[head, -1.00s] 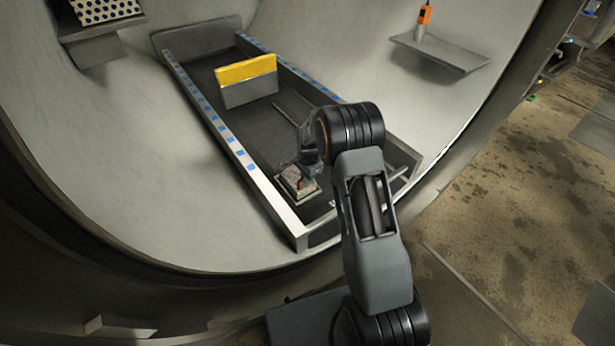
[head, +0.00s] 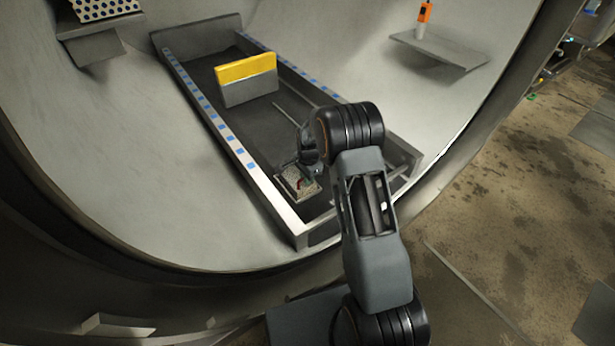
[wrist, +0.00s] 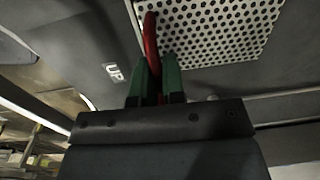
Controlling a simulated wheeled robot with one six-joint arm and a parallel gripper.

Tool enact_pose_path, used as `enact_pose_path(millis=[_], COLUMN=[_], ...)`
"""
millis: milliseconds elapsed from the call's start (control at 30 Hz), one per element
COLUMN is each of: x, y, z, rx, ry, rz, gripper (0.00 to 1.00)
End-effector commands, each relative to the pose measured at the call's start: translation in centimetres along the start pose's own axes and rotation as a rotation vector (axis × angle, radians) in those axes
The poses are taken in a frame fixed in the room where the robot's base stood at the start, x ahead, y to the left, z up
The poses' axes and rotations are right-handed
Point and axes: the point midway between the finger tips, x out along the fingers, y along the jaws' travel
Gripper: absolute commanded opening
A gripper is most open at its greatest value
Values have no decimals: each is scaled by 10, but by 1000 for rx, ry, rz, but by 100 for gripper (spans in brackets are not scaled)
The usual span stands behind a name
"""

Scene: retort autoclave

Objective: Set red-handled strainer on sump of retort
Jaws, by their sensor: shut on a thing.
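The red-handled strainer is a pale perforated plate (wrist: 215,28) with an upright red handle (wrist: 151,42). In the head view the strainer (head: 291,184) is low at the near end of the retort's channel, beside its left rail. My gripper (wrist: 157,78) has green fingers shut on the red handle. In the head view my gripper (head: 309,172) is partly hidden by my arm. The sump cannot be clearly made out around or under the strainer, and I cannot tell whether the plate touches the floor.
The channel has a left rail (head: 222,128) with blue marks. A grey block with a yellow top (head: 247,78) stands farther back, and a thin rod lies between. An orange object (head: 424,13) stands on the right shelf (head: 440,52). A dotted panel (head: 103,8) is at upper left.

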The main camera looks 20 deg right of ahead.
Motion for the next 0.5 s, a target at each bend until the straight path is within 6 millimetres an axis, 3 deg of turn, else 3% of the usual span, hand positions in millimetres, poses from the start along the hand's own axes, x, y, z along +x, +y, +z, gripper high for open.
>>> enact_pose_path(millis=[133, 167, 200, 433, 500], x=[-1, -1, -1, 0, 0], y=[0, 0, 0, 0, 0], z=[0, 0, 0, 0, 0], rx=[0, 0, 0, 0, 0], ry=[1, 1, 0, 0, 0], rz=[-1, -1, -1, 0, 0], gripper=[0, 13, 17, 39, 40])
